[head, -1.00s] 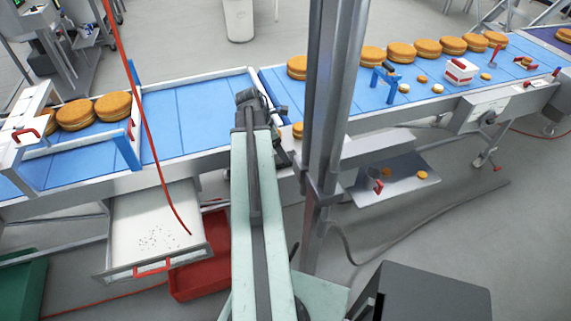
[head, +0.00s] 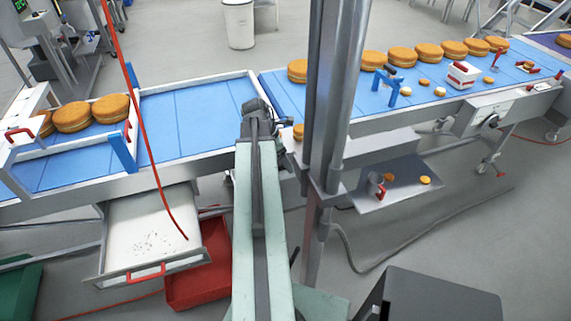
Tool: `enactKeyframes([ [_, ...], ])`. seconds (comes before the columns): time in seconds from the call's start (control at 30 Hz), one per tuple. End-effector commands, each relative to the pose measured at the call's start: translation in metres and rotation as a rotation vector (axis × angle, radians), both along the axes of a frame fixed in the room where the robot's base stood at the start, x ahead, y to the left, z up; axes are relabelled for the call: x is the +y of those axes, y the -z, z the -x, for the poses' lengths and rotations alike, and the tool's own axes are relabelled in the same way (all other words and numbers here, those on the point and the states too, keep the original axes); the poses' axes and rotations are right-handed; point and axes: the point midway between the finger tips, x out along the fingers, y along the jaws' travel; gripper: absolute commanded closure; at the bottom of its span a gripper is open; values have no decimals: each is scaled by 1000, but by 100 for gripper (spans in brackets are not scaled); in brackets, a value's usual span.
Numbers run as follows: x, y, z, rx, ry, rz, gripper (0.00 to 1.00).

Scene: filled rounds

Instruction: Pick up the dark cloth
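I cannot make out a dark cloth for certain. My gripper (head: 266,118) is at the far end of my pale green arm, over the front edge of the belt near the gap between the two belt sections. It is dark and seen from behind, so its fingers are hidden. I see nothing held in it.
Filled rounds (head: 402,56) line the right blue belt (head: 290,97); more sit on the left one. A white drawer (head: 150,225) with dark crumbs juts out above a red crate (head: 215,262). My column blocks part of the view. A dark grey box (head: 440,296) stands front right.

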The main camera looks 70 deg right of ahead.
Motion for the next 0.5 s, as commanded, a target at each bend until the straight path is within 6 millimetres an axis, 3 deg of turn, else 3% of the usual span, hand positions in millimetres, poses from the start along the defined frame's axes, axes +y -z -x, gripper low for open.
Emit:
enactKeyframes([
  [0.2,0,0,0,0,0,0,20],
  [0.43,0,0,0,0,1,0,84],
  [0.5,0,0,0,0,1,0,86],
])
